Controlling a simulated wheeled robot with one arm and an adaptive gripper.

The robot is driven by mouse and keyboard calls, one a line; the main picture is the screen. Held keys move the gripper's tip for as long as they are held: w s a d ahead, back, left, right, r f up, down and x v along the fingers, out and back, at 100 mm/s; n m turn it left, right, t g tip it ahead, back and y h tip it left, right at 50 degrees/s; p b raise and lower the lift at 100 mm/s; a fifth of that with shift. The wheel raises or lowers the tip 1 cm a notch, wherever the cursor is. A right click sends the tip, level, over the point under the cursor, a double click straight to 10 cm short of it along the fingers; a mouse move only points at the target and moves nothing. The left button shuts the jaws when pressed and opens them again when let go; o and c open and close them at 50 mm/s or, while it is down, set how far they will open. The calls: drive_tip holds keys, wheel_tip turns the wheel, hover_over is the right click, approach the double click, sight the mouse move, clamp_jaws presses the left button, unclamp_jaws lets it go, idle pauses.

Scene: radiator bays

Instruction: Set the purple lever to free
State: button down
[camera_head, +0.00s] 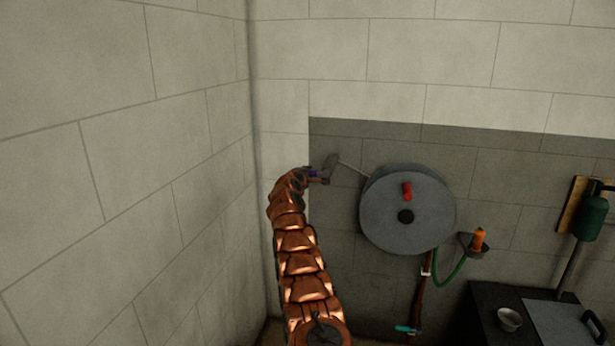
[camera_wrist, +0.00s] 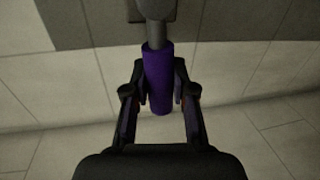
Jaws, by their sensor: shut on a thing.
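The purple lever (camera_wrist: 158,82) has a purple grip on a grey rod that runs up to a grey mount (camera_wrist: 150,8) in the wrist view. My gripper (camera_wrist: 160,90) is shut on the purple grip, with one finger on each side. In the head view my copper-coloured arm reaches up to the wall, and a little purple of the lever (camera_head: 313,173) shows at its end beside the grey mount (camera_head: 331,168). My gripper hides most of the lever there. I cannot read any marking for free.
A grey round drum (camera_head: 425,225) with a red knob (camera_head: 407,191) is on the wall to the right, joined to the mount by a thin rod. A green hose (camera_head: 449,276), an orange bottle (camera_head: 478,238) and a dark bench (camera_head: 485,310) with a metal bowl (camera_head: 509,319) are farther right. A wall stands close on the left.

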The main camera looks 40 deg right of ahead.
idle(0.3)
drive_tip(key=c, duration=0.9)
unclamp_jaws()
drive_tip(key=shift+a+r, duration=0.1)
drive_tip(key=shift+r, duration=0.05)
drive_tip(key=shift+s+a+r, duration=0.15)
drive_tip(key=shift+r, duration=0.15)
drive_tip(key=shift+f+v, duration=0.2)
drive_tip(key=shift+v, duration=2.6)
drive_tip(key=shift+f+v, duration=0.15)
drive_tip(key=shift+v, duration=2.65)
drive_tip(key=shift+s+a, duration=0.1)
